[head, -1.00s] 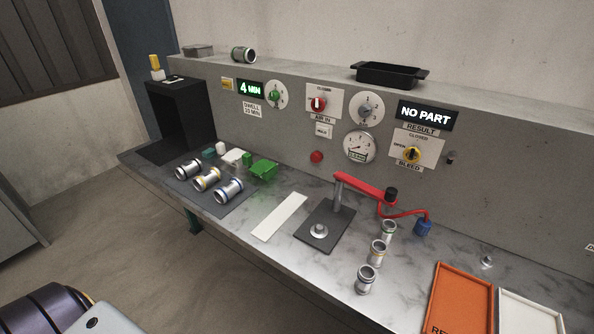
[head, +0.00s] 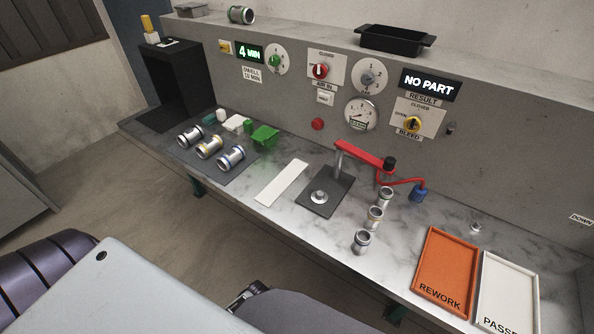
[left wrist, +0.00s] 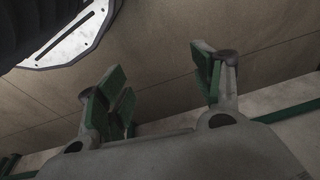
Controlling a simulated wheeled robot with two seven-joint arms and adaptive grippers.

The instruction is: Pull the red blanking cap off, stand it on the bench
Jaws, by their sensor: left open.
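A small round red piece (head: 317,124) sits on the upright grey panel, left of the pressure gauge. It may be the red blanking cap or a button; it is too small to tell. The marble-patterned bench top (head: 240,192) runs below the panel. My left gripper (left wrist: 160,72) is open and empty in the left wrist view, its green-padded fingers apart, with floor and green bench framing behind it. It is not clearly seen in the head view, where only parts of my arms show at the bottom. My right gripper is not in view.
A red clamp arm (head: 365,154) stands over a dark plate (head: 325,203). Several metal castings stand or lie on the bench, some on a dark mat (head: 222,178). A white strip (head: 281,183), an orange tray (head: 421,273) and a white tray (head: 509,262) lie there too.

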